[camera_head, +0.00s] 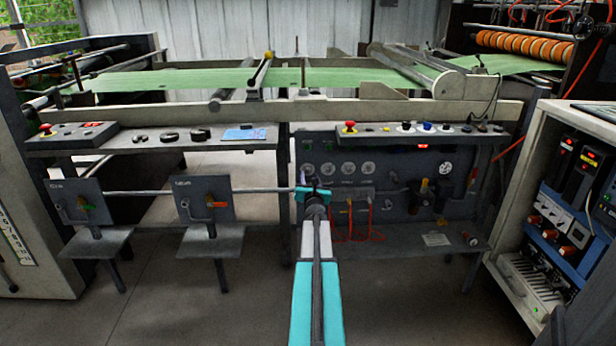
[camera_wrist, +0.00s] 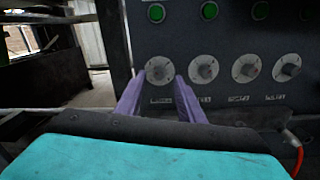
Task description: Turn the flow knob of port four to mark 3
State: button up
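A dark panel carries a row of several round knobs on pale dials. In the wrist view I see the leftmost knob (camera_wrist: 157,71), a second knob (camera_wrist: 204,69), a third knob (camera_wrist: 246,69) and the rightmost knob (camera_wrist: 288,67). The labels under them are too blurred to read, so I cannot tell which is port four or what marks they point at. My gripper (camera_wrist: 160,78) has its two purple fingers apart, with the leftmost dial showing between the tips. I cannot tell whether they touch it. In the head view my gripper (camera_head: 313,186) hides part of the panel's left side.
Green buttons (camera_wrist: 210,10) sit above the dials. Orange-red hoses (camera_head: 350,236) hang below them. A shelf with a red stop button (camera_head: 349,126) juts out above the panel. A grey control cabinet (camera_head: 517,265) stands at right. Small stands (camera_head: 205,240) are at left.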

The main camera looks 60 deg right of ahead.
aim_at(308, 171)
jog(key=shift+x, duration=1.3)
grip_shut()
jog(key=shift+a, duration=0.2)
jog(key=shift+d, duration=0.15)
